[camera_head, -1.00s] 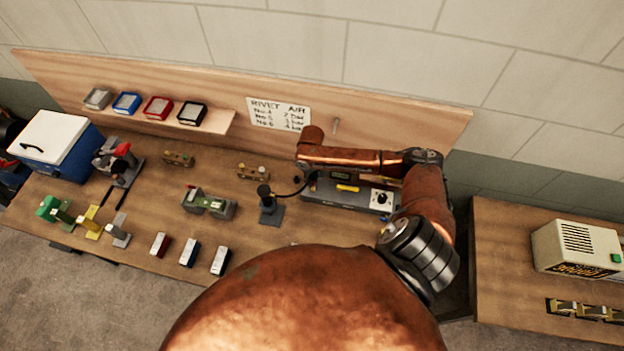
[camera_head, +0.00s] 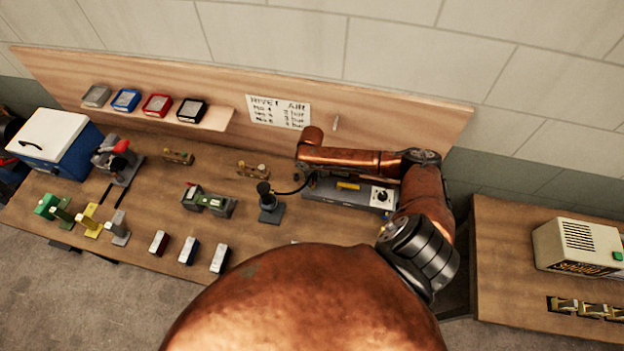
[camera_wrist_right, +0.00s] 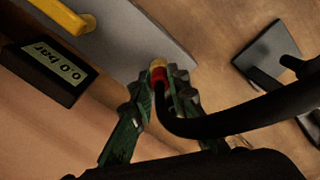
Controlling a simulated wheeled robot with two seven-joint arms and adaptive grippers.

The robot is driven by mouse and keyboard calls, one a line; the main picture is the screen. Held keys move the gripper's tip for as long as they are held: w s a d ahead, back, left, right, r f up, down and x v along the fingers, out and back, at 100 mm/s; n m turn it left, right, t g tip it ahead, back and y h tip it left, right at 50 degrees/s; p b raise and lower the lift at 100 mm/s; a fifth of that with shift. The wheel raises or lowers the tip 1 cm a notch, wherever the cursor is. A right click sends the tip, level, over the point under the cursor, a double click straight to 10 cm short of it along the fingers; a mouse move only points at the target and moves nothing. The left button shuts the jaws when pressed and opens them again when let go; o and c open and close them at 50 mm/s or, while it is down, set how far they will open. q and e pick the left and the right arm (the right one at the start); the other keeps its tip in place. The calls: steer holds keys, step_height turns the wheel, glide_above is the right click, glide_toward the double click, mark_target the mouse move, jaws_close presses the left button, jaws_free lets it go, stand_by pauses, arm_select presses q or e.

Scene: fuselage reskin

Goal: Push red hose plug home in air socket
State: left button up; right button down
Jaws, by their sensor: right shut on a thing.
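In the right wrist view, my right gripper (camera_wrist_right: 162,90) is shut on the red hose plug (camera_wrist_right: 160,76), its green fingers on both sides. The plug has a brass-coloured end at the edge of the grey air unit (camera_wrist_right: 140,45); how deep it sits in the socket cannot be told, as the socket is hidden. A black hose (camera_wrist_right: 215,125) curves from the plug to the right. In the head view, the air unit (camera_head: 322,195) lies under my right arm, which hides the gripper and plug. My left gripper is not in view.
The air unit has a yellow lever (camera_wrist_right: 60,14), a display (camera_wrist_right: 52,62) reading 0.0 bar, and a knob (camera_head: 381,196). A black tool stand (camera_head: 270,212) is just left of it. Several small blocks and tools lie further left on the bench (camera_head: 130,210).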

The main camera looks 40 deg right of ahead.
steer(key=c, duration=1.8)
jaws_free()
steer(key=shift+f, duration=0.1)
steer(key=shift+r+p, duration=0.7)
steer(key=shift+r, duration=1.85)
